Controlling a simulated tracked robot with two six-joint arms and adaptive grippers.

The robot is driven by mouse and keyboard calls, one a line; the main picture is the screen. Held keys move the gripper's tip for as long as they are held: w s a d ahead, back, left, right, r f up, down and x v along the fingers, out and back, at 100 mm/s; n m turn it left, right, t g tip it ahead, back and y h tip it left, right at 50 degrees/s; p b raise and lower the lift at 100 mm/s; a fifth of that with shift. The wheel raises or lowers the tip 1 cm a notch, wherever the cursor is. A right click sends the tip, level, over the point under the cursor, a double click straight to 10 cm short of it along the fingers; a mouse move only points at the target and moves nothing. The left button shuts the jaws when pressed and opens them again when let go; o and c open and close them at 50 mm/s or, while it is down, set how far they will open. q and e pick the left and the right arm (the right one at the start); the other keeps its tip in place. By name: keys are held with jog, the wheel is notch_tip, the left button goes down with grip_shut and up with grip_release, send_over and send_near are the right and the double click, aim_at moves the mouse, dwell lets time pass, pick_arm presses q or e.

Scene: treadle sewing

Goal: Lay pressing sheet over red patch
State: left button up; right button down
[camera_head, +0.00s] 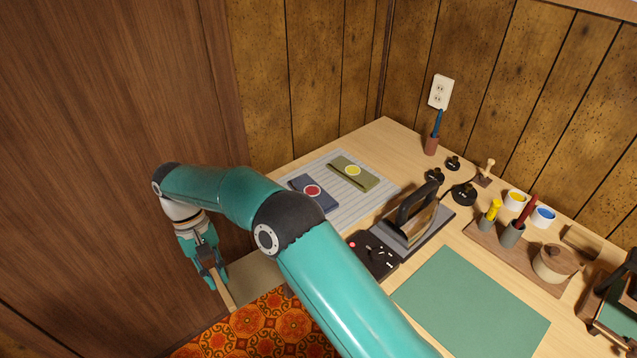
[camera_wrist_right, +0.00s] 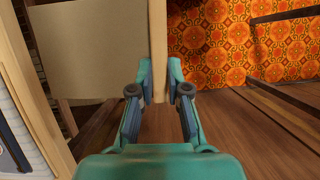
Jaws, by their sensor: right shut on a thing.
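The red patch (camera_head: 312,190) is a red disc on a folded navy cloth (camera_head: 325,202), lying on a striped grey pad at the table's left side. My right gripper (camera_head: 216,277) is left of the table and shut on a wooden bar (camera_head: 227,297). The bar also shows upright between the fingers (camera_wrist_right: 158,82) in the right wrist view. The beige pressing sheet (camera_wrist_right: 90,50) extends from the bar to the left there. In the head view the sheet (camera_head: 256,275) is partly hidden by my arm. The sheet is apart from the red patch. My left gripper is not in view.
An olive cloth with a yellow patch (camera_head: 353,170) lies beside the navy one on the pad (camera_head: 348,211). An iron (camera_head: 416,208) stands right of the pad, with a black control box (camera_head: 374,256) near it. A green mat (camera_head: 475,305) is bare. Wood panelling (camera_head: 110,110) rises at left.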

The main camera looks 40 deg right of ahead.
jog(key=w+d+r+n+t+h+p, duration=0.1)
jog(key=w+d+n, duration=0.1)
jog(key=d+n, duration=0.4)
jog(key=w+d+r+n+t+h+p, duration=0.1)
jog(key=d+n, duration=0.5)
jog(key=d, duration=0.9)
jog(key=w+d+r+n+t+h+p, duration=0.2)
jog(key=d+n, duration=0.4)
jog(key=d, duration=0.4)
jog(key=shift+w+d+r+h+p, duration=0.1)
jog(key=shift+w+d+h+p, duration=0.2)
jog(key=shift+w+d+p, duration=0.2)
notch_tip(320, 180, down, 6)
jog(key=b, duration=0.5)
jog(key=shift+a+r, duration=0.15)
jog(key=shift+r, duration=0.05)
jog(key=shift+f+b, duration=0.3)
jog(key=shift+f, duration=0.1)
jog(key=c, duration=1.1)
grip_release()
jog(key=shift+o, duration=0.2)
